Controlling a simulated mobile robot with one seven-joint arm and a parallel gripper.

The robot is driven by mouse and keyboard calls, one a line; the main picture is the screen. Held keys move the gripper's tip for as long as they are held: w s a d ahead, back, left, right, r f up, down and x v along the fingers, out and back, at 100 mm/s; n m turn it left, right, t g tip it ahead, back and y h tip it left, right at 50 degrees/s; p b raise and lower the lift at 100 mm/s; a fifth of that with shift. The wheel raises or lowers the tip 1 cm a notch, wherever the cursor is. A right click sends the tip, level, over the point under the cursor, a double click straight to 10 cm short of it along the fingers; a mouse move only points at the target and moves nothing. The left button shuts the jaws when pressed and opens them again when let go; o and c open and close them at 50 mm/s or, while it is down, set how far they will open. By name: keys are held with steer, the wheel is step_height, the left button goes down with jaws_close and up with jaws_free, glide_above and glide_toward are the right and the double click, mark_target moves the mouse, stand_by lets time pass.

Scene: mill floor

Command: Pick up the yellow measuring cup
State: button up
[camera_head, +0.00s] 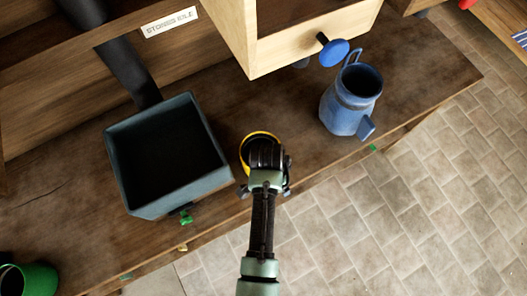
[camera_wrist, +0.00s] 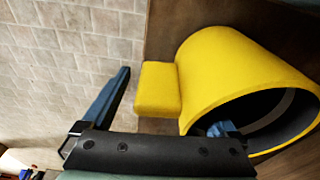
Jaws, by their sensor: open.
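The yellow measuring cup (camera_head: 243,151) is on the wooden workbench, mostly hidden under my gripper in the head view; only a curved yellow edge shows. In the wrist view the yellow measuring cup (camera_wrist: 225,72) fills the right side, with its dark round opening toward the camera and its block-shaped handle pointing left. My gripper (camera_wrist: 175,100) is open at the cup. One blue finger is left of the handle; the other shows at the cup's opening, seemingly inside the rim. I cannot tell whether either finger touches it.
A dark grey-green open box (camera_head: 197,188) stands left of my gripper. A blue pitcher (camera_head: 345,112) stands to the right, below a drawer with a blue knob (camera_head: 334,52). A green cup (camera_head: 32,281) is at lower left. The bench (camera_head: 425,75) ends at the tiled floor.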

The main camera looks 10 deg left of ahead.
jaws_close()
stand_by(0.3)
stand_by(0.3)
